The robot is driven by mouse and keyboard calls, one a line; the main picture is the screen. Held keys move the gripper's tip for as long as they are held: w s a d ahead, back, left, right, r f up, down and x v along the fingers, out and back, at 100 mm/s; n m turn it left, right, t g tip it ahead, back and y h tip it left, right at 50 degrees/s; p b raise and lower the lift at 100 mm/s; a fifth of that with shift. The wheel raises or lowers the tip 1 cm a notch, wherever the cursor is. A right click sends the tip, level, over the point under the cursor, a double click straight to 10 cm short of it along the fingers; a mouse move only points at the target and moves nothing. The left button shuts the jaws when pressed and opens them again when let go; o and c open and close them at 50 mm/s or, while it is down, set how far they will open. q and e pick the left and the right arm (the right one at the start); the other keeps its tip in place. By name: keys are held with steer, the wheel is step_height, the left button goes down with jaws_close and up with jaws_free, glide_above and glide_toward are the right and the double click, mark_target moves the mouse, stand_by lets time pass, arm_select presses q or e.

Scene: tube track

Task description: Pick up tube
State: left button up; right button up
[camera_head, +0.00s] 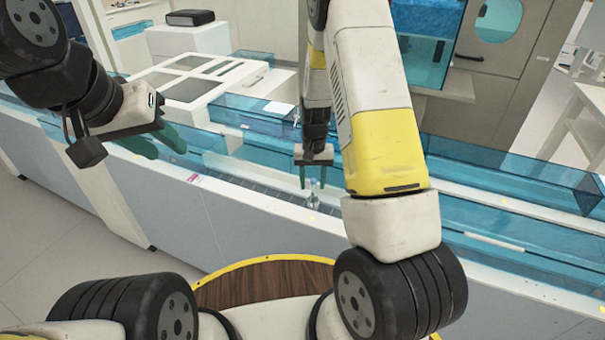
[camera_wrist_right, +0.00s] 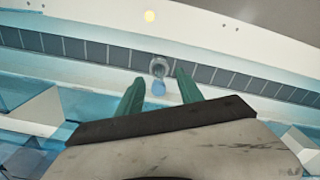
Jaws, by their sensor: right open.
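A small clear tube (camera_head: 314,192) stands upright on the track (camera_head: 265,190) in the head view. In the right wrist view its blue part (camera_wrist_right: 158,88) and a grey ring-shaped holder (camera_wrist_right: 158,66) show on the dark segmented track (camera_wrist_right: 90,50). My right gripper (camera_head: 312,182) points down just above the tube, its green fingers apart. In the right wrist view the right gripper's fingertips (camera_wrist_right: 158,75) lie on either side of the tube, with gaps visible. My left gripper (camera_head: 164,140) is empty off to the left, its green fingers spread.
Blue transparent guards (camera_head: 500,205) run along the track on both sides. A white machine (camera_head: 195,80) stands behind at the left, with a black box (camera_head: 190,17) on a white block. A cabinet (camera_head: 490,50) stands at the back right. Open floor lies at the front left.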

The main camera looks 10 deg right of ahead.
mark_target(313, 193)
steer(key=f, duration=0.4)
steer(key=shift+w+d, duration=0.2)
steer(key=shift+w, duration=0.05)
jaws_close()
steer(key=shift+r, duration=0.1)
step_height(313, 193, up, 10)
steer(key=shift+f, duration=0.1)
steer(key=shift+f, duration=0.1)
stand_by(0.4)
steer(key=shift+f, duration=4.65)
